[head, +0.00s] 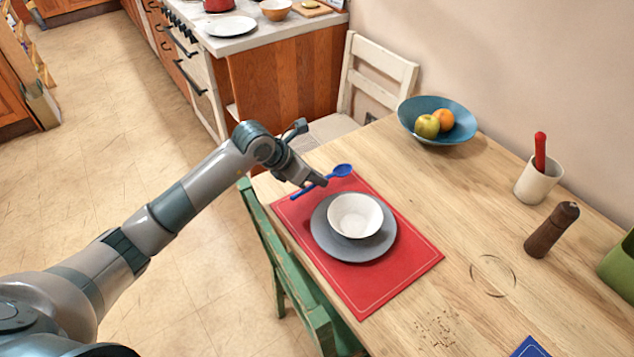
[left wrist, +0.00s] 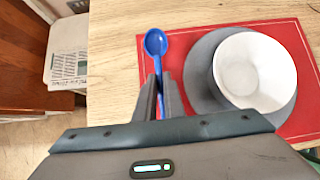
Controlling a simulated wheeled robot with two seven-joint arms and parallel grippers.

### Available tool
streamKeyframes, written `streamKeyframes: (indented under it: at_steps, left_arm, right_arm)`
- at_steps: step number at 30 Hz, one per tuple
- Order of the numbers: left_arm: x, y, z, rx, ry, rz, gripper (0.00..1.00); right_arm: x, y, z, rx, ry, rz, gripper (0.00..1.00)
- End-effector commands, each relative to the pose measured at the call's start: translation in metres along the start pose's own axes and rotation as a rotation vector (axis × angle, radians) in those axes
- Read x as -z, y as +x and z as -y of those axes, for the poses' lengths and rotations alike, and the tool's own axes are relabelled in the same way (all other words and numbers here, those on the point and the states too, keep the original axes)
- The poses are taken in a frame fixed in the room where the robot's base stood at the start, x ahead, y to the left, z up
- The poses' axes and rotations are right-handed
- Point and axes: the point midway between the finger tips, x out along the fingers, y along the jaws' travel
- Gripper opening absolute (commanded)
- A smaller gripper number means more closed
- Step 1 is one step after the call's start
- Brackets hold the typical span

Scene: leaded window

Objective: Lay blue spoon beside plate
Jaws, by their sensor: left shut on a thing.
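The blue spoon (head: 341,171) is at the far left end of the red placemat in the head view. My left gripper (head: 316,184) is shut on its handle. In the left wrist view the spoon (left wrist: 156,43) points away from my left gripper (left wrist: 161,98), its bowl beyond the fingertips. The grey plate (head: 353,247) lies on the red placemat (head: 400,266), and the plate (left wrist: 201,72) is to the right of the spoon in the wrist view. I cannot tell whether the spoon touches the mat. My right gripper is not in view.
A white bowl (head: 355,215) sits on the plate. A blue fruit bowl (head: 455,136), a white cup (head: 538,181) and a brown pepper mill (head: 550,230) stand further along the table. A green chair (head: 290,265) and a white chair (head: 385,66) border it.

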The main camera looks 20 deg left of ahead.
Motion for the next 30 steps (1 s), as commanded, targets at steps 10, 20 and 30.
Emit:
streamKeyframes:
  at_steps: [10,20,30]
  left_arm:
    - [0.015,0.018,-0.001,-0.001,0.0,0.001,0.0]
    - [0.017,0.021,-0.001,-0.001,0.0,0.0,0.0]
    - [0.016,0.02,-0.001,-0.001,0.0,0.0,0.27]
  right_arm:
    - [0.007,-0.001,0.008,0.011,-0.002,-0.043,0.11]
    - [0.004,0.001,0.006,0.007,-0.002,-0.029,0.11]
    - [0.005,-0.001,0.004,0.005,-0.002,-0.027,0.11]
